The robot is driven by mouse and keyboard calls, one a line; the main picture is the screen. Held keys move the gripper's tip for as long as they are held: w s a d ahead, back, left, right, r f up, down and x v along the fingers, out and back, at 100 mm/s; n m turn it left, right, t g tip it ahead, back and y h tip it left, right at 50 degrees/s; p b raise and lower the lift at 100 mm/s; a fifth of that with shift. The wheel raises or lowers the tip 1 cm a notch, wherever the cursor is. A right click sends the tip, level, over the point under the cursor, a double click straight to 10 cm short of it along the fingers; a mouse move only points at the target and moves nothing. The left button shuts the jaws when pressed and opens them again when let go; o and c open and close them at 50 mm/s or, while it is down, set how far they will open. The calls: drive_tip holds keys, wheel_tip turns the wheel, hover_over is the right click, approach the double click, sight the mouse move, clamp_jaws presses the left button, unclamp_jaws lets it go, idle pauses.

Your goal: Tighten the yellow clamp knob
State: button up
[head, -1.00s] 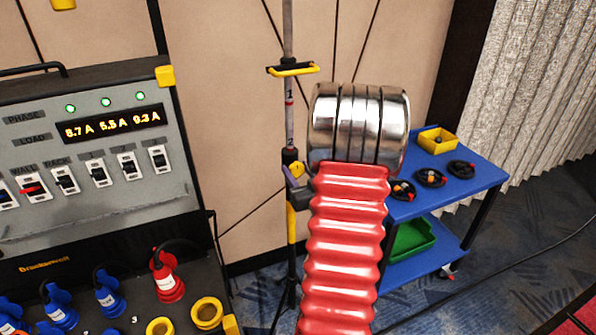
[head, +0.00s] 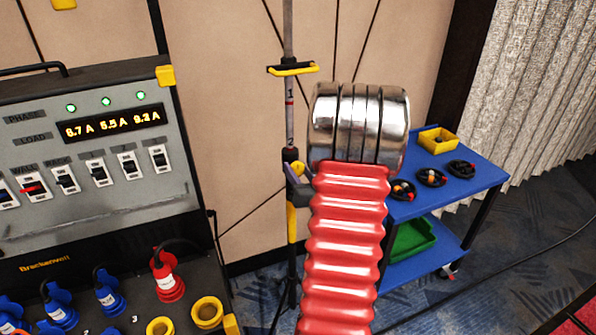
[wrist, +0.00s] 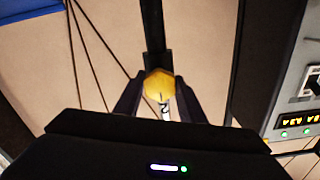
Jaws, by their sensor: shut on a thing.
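The yellow clamp knob (wrist: 158,86) sits between the two dark fingertips of my gripper (wrist: 157,82) in the wrist view. The fingers are shut on it from both sides. A dark post and a piece of marked white pole show behind and below the knob. In the head view, the knob (head: 297,169) is a small yellow patch on the clamp of the upright pole (head: 289,118), left of my arm. My arm covers much of the gripper there, so the grip itself is mostly hidden.
A yellow handle (head: 292,69) crosses the pole above the clamp. A power panel (head: 80,150) with switches and plugs stands at left. A blue cart (head: 470,180) with a yellow bin (head: 437,140) stands at right. A cable (head: 500,265) lies on the carpet.

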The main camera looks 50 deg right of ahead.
drive_tip(key=o, duration=1)
drive_tip(key=shift+o, duration=0.2)
drive_tip(key=shift+s, duration=0.1)
